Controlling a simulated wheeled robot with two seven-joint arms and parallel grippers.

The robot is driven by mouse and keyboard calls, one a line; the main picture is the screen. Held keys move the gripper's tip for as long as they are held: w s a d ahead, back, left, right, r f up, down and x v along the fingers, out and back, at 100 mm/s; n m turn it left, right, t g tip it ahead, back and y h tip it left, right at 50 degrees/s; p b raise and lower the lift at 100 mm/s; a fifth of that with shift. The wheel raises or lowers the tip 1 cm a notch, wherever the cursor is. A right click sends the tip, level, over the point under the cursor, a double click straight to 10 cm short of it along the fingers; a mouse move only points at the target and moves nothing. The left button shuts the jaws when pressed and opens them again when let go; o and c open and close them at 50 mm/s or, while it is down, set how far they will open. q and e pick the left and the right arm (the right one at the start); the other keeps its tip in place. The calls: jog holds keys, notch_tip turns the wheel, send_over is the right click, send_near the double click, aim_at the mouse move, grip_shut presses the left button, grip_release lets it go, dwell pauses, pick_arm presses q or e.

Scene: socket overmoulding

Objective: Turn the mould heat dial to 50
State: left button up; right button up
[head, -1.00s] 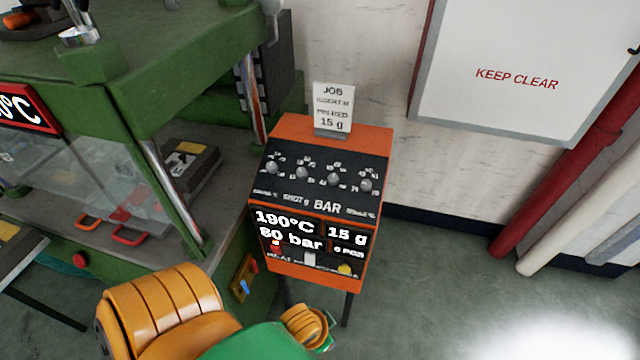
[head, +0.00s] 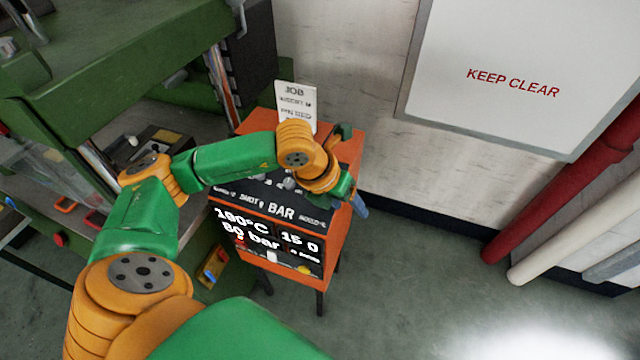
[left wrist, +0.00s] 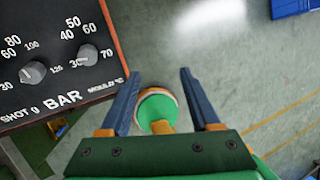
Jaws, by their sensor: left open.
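The mould heat dial (left wrist: 88,53) is a grey knob labelled MOULD °C at the right end of the black sloped panel (left wrist: 50,80) in the left wrist view. Marks from 30 to 70 ring it. Its exact setting is too small to read surely. In the head view my left arm hides this dial. My left gripper (left wrist: 159,74) is open and empty, its blue fingers just right of the panel edge and apart from the dial. In the head view the left gripper (head: 354,195) is at the orange cabinet's right side. My right gripper is not in view.
Another dial (left wrist: 33,72) sits left of the mould dial. The orange cabinet (head: 335,240) has a lit display (head: 265,235) and a job card (head: 297,105) on top. A green machine (head: 110,60) stands to the left. The floor right of the cabinet is clear.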

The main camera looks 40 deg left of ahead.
pick_arm(q)
jog(key=w+a+n+y, duration=0.1)
jog(key=a+y, duration=0.3)
jog(key=a, duration=0.4)
jog(key=shift+n, duration=0.3)
jog(key=p+x, duration=0.2)
jog(key=x, duration=0.3)
jog(key=shift+w+a+f, duration=0.2)
jog(key=shift+w+f, duration=0.05)
jog(key=shift+w, duration=0.05)
jog(key=shift+w+f, duration=0.1)
jog(key=shift+f, duration=0.05)
grip_shut()
